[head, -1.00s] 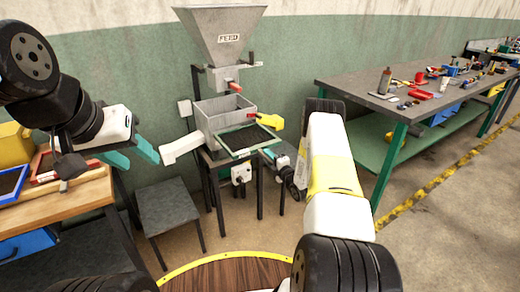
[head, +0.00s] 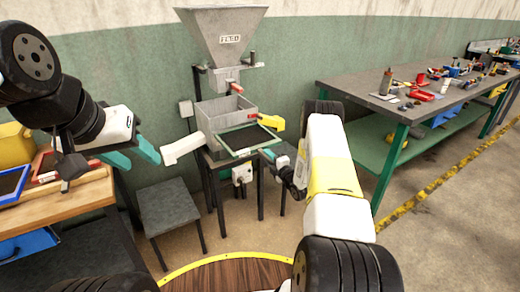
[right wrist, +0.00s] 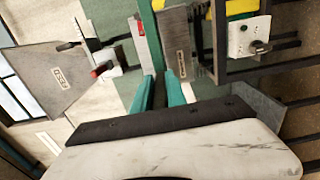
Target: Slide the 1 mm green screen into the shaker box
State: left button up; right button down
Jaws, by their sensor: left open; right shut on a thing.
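The green-framed screen (head: 236,152) is at the front of the grey shaker box (head: 208,119), below the hopper. It looks roughly level and overlaps the box's front opening; how far in it sits I cannot tell. My right gripper (head: 268,154) is shut on the screen's near right side. In the right wrist view a green frame bar (right wrist: 150,40) runs up from between the fingers, beside a grey labelled panel (right wrist: 177,40). My left gripper (head: 131,158) is open and empty, left of the box. The screen's mesh size cannot be read.
The feed hopper (head: 222,40) stands above the box. A yellow handle (head: 272,122) is at the box's right. A grey stool (head: 168,205) stands left of the stand. A wooden bench (head: 60,205) is at left, a tool-covered table (head: 350,86) at right.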

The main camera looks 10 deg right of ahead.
aim_at(251, 140)
jog(key=shift+w+r, duration=0.1)
jog(key=shift+w, duration=0.05)
jog(key=shift+x, duration=1.15)
jog(key=shift+a, duration=0.15)
jog(key=shift+x, duration=1.45)
jog(key=shift+w, duration=0.1)
jog(key=shift+x, duration=2.4)
jog(key=shift+w+a, duration=0.1)
jog(key=shift+a, duration=0.05)
jog(key=shift+x, duration=2.35)
